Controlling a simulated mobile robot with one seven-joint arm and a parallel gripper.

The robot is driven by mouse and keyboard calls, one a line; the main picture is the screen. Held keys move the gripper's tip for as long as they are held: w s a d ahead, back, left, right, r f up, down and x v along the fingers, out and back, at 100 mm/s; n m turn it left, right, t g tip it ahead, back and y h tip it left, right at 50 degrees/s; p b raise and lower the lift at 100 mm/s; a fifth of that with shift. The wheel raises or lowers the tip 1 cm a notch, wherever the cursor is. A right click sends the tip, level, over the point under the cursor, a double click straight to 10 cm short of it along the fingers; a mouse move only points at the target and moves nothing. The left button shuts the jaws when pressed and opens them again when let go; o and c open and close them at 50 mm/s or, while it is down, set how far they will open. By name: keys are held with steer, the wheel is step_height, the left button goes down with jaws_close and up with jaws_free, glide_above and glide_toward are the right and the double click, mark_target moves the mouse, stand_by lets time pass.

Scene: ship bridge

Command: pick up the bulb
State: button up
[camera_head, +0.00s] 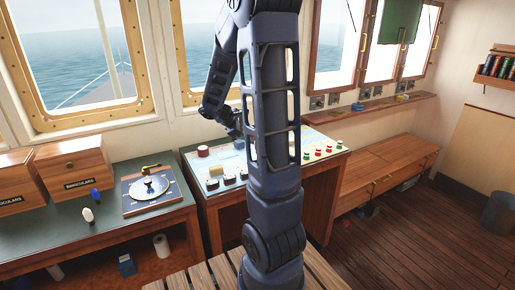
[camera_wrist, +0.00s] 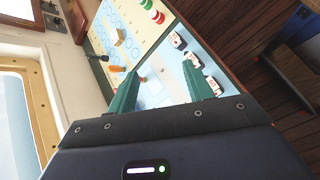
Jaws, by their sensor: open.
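I cannot tell for certain which thing is the bulb. A small white rounded thing (camera_head: 88,214) on the left green-topped desk may be it, but it is too small to be sure. My gripper (camera_head: 238,136) is above the back of the control console, far to the right of that thing and partly hidden by my arm. In the wrist view my gripper (camera_wrist: 160,68) has its two green fingers spread apart, with nothing held between them. A small red thing (camera_wrist: 142,77) shows past the fingers, on the console top.
The console (camera_head: 207,186) carries a red round part (camera_head: 203,151), a tan block (camera_head: 217,170), dark switches and several coloured buttons. The left desk (camera_head: 130,232) holds wooden boxes (camera_head: 75,165), a blue thing (camera_head: 95,195) and a dial board (camera_head: 153,190). Windows stand behind.

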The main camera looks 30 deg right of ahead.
steer(key=w+d+f+n+t+h, duration=0.1)
steer(key=w+f+n, duration=0.2)
steer(key=w+f, duration=0.1)
steer(key=w+d+f+n+h, duration=0.1)
steer(key=w+f+n, duration=0.2)
steer(key=w+f, duration=0.1)
steer(key=w+d+f+n+t+h, duration=0.1)
steer(key=w+f+n, duration=0.2)
steer(key=w+f, duration=0.1)
steer(key=shift+w+d+f+t+h, duration=0.1)
steer(key=shift+w+d+t+h, duration=0.1)
steer(key=shift+w, duration=0.25)
steer(key=shift+w+d+t+h, duration=0.1)
steer(key=shift+w+h, duration=0.1)
steer(key=shift+w, duration=0.2)
steer(key=shift+n, duration=0.3)
steer(key=x, duration=0.5)
steer(key=shift+w+d, duration=0.1)
steer(key=shift+x, duration=2.85)
steer(key=shift+w, duration=0.15)
steer(key=c, duration=1)
